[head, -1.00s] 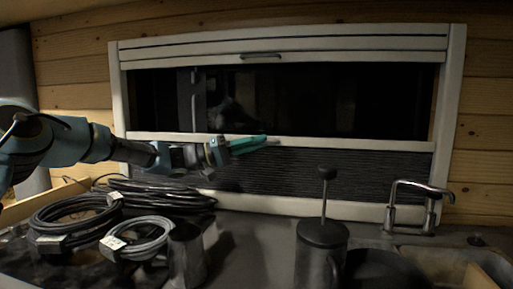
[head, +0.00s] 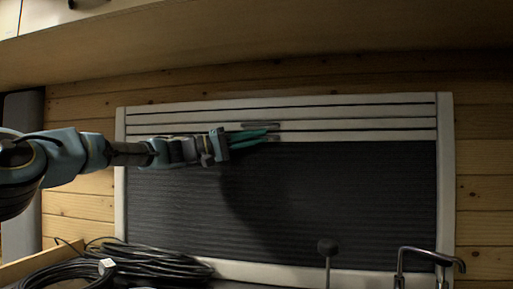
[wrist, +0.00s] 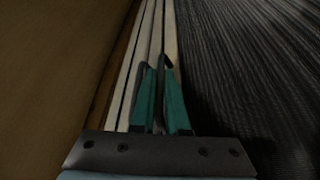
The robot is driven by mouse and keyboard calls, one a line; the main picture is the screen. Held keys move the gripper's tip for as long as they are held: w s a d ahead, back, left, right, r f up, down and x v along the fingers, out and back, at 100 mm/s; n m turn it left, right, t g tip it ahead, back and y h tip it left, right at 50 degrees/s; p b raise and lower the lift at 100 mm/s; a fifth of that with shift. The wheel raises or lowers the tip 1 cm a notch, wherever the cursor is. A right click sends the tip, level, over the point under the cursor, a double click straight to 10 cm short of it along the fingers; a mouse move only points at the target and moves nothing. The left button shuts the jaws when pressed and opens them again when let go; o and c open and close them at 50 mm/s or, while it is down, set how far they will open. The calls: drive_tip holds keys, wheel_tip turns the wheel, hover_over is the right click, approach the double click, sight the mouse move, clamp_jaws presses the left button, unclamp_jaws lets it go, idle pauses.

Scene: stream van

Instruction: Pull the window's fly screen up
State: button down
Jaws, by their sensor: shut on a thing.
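The window's fly screen (head: 340,205) is a dark pleated sheet with a pale top rail (head: 370,136). It is drawn up over the whole opening, with its rail close under the pale slats at the top of the window frame (head: 446,190). The pleats also fill the right side of the wrist view (wrist: 250,65). My gripper (head: 272,133) reaches in from the left, with its green fingers at the top rail. In the wrist view, my gripper (wrist: 157,70) is shut on a small dark handle at the rail; the fingers partly hide it.
A second dark handle (head: 260,125) sits on the slats just above my fingers. A wooden overhang (head: 300,45) runs above the window. Coiled black cables (head: 150,262), a plunger knob (head: 327,247) and a tap (head: 430,256) stand below, clear of my arm.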

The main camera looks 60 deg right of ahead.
idle(0.3)
drive_tip(key=c, duration=1.2)
unclamp_jaws()
drive_tip(key=shift+w+a+f+b, duration=0.2)
drive_tip(key=shift+w+a+b, duration=0.1)
drive_tip(key=shift+w, duration=0.15)
drive_tip(key=b+v, duration=0.3)
drive_tip(key=v, duration=0.6)
drive_tip(key=shift+w+a, duration=0.25)
